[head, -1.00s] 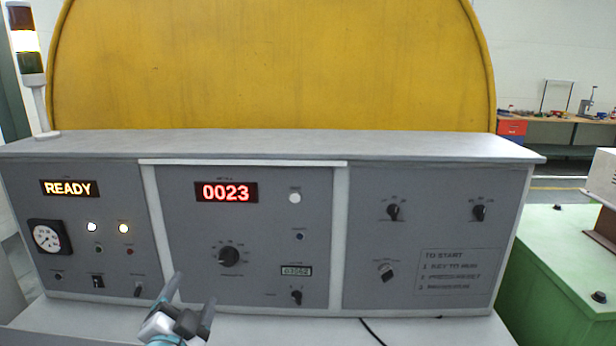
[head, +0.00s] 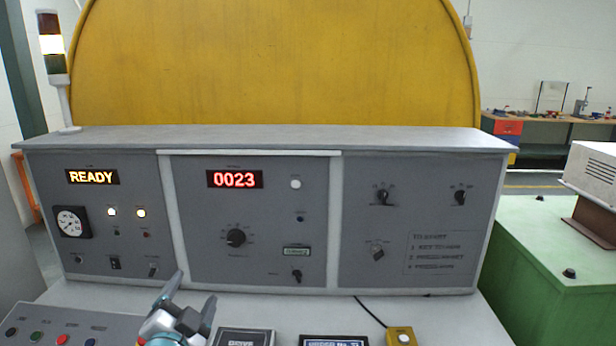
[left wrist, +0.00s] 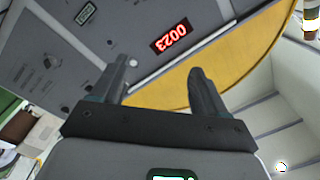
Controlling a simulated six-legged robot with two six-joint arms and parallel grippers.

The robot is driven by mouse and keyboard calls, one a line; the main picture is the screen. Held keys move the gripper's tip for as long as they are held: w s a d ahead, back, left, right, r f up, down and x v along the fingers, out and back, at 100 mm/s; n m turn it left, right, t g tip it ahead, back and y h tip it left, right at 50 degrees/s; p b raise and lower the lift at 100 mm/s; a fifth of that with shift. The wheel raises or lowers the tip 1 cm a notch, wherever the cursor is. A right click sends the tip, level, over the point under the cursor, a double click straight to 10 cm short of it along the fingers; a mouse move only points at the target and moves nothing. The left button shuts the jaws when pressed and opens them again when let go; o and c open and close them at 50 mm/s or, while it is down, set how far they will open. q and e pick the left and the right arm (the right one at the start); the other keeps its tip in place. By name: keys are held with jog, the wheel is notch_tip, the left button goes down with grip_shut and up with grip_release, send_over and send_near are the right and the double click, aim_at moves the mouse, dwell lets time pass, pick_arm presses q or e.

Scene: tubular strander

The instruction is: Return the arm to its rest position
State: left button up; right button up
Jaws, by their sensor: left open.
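My left gripper (head: 190,312) is at the bottom of the head view, in front of the grey control panel (head: 330,215). Its two fingers are apart with nothing between them. In the left wrist view the open fingers (left wrist: 158,85) point toward the panel, with the red 0023 display (left wrist: 170,38) beyond them. In the head view the display (head: 235,179) reads 0023, and an amber display (head: 92,177) reads READY. My right gripper is not in view.
A button box (head: 65,325) is at the lower left. Dark plates (head: 335,341) and a small yellow box (head: 400,337) are on the desk below the panel. A green machine base (head: 560,250) is at right. A yellow guard (head: 270,65) and signal tower (head: 52,45) rise behind.

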pick_arm(q)
jog(key=s+d+f+n+g+h+b, duration=0.1)
jog(key=s+d+f+n+g+b, duration=0.15)
jog(key=f, duration=0.85)
jog(key=s+d+f+n+g+h+b, duration=0.1)
jog(key=s+f+g, duration=0.15)
jog(key=f, duration=0.75)
jog(key=s+d+f+n+g+h+b, duration=0.15)
jog(key=f+g, duration=0.25)
jog(key=f, duration=0.7)
jog(key=s+d+f+n+g+b, duration=0.3)
jog(key=s+f+n+g, duration=0.3)
jog(key=s+f, duration=1.2)
jog(key=s+d+g+h, duration=0.1)
jog(key=s+g, duration=0.2)
jog(key=s, duration=0.1)
jog(key=shift+d+f, duration=0.15)
jog(key=shift+f, duration=0.2)
jog(key=shift+w, duration=0.1)
